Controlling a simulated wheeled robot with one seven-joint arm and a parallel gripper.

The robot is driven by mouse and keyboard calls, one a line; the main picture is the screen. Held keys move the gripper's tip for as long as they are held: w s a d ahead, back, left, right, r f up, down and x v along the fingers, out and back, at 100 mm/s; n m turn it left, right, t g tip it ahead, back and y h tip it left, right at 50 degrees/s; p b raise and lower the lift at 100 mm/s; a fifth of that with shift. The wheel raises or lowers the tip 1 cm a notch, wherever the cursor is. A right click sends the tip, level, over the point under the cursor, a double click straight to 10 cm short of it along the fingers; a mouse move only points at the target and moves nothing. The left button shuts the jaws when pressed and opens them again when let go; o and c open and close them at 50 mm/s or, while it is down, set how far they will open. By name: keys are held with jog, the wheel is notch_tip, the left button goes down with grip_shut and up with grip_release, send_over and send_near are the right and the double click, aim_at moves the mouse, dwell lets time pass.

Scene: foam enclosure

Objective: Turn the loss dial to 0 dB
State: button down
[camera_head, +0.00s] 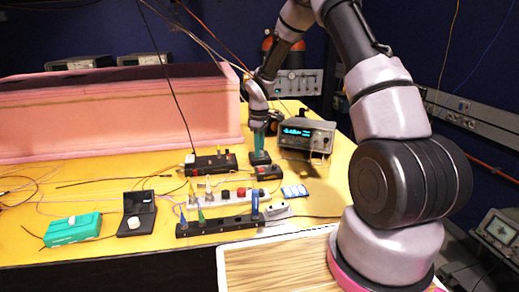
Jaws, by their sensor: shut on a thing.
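My gripper (259,126) is at the back middle of the yellow table, pointing down. It is shut on a narrow teal piece (260,142) just above a small dark block (260,158). I cannot tell whether the teal piece is fixed to the block or only above it. The loss dial cannot be picked out for sure at this size, and no dB marks are readable. A black box with a pale round part (133,222) and a green box with a pale round part (73,229) lie at the front left.
A bench instrument with a lit blue display (306,134) stands right of my gripper. A pink foam enclosure (110,115) fills the back left. A black strip with several coloured parts (219,226) lies at the front. Loose cables cross the table; some yellow surface (325,190) at right is clear.

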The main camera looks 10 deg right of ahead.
jog(key=shift+n, duration=0.4)
jog(key=c, duration=0.6)
grip_release()
notch_tip(320, 180, up, 11)
jog(key=shift+f, duration=0.1)
